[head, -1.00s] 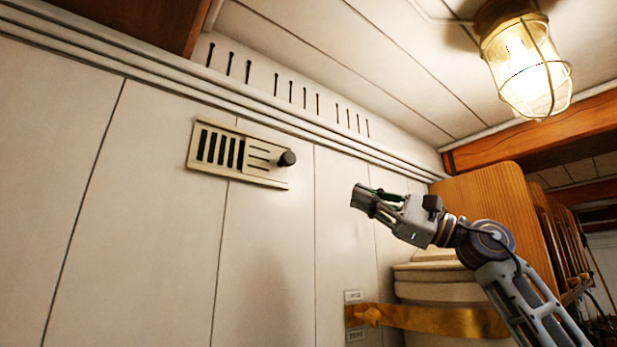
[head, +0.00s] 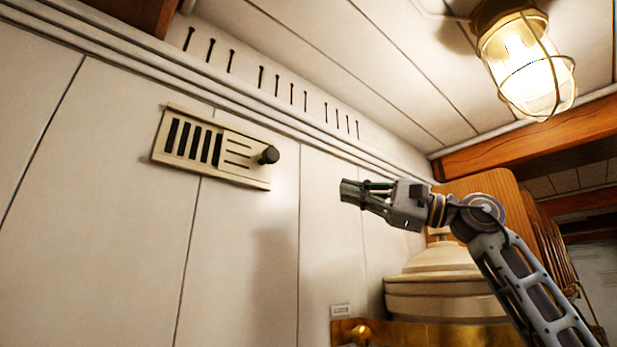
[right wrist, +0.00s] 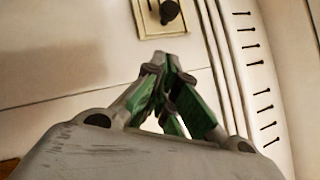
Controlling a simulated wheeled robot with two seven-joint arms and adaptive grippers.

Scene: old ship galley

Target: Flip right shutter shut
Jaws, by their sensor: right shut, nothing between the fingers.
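The shutter (head: 236,154) is a cream slotted vent plate on the white wall panel, left of centre in the head view. The plate (right wrist: 158,31) and the knob (right wrist: 169,11) also show at the top of the right wrist view, the plate cut off by the frame edge. My right gripper (head: 343,191) is shut and empty, to the right of the knob and slightly lower, apart from it. Its fingertips (right wrist: 170,60) meet below the plate in the wrist view.
A caged lamp (head: 525,65) hangs from the ceiling at upper right. The wall between gripper and knob is clear.

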